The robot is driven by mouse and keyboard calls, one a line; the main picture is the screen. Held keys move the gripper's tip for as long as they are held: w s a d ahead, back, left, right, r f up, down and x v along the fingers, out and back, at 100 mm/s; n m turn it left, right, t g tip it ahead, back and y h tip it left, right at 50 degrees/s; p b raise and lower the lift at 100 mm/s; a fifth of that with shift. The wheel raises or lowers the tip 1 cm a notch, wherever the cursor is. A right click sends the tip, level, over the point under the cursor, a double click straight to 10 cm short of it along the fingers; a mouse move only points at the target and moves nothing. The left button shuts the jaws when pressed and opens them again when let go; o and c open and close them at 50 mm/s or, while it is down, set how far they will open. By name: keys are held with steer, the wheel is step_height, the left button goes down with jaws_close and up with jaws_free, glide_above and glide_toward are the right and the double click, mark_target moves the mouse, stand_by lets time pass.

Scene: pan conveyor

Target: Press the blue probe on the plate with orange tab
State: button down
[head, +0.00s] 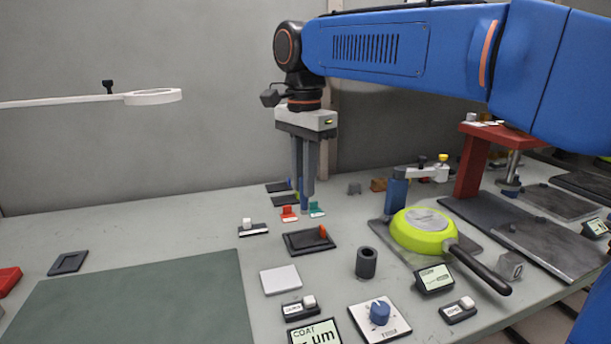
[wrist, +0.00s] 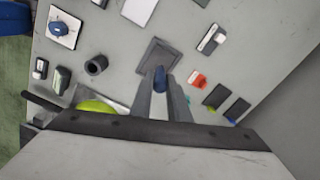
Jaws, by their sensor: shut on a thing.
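My gripper (head: 304,204) points straight down and is shut on the blue probe (wrist: 159,80), whose rounded blue end shows between the fingertips in the wrist view. In the head view the fingers mostly hide the probe. The plate with orange tab (head: 297,243) is a dark square plate lying on the table, in front of my gripper in the head view. Its orange tab (head: 323,231) stands at its right edge. In the wrist view the dark plate (wrist: 148,52) lies just beyond the fingertips, and its tab cannot be made out. The probe's height above the table is hard to tell.
A red tag (head: 288,214) and a teal tag (head: 316,209) stand beside the fingertips. Two dark plates (head: 279,187) lie behind. A dark cylinder (head: 366,262), a white pad (head: 280,279) and a green pan (head: 420,236) are nearby. The table's left part holds a large green mat (head: 130,300).

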mark_target(303, 213)
steer(key=shift+a+f, duration=0.1)
steer(key=shift+f, duration=2.85)
steer(key=shift+f, duration=0.6)
steer(key=shift+r, duration=3.5)
steer(key=shift+r, duration=0.1)
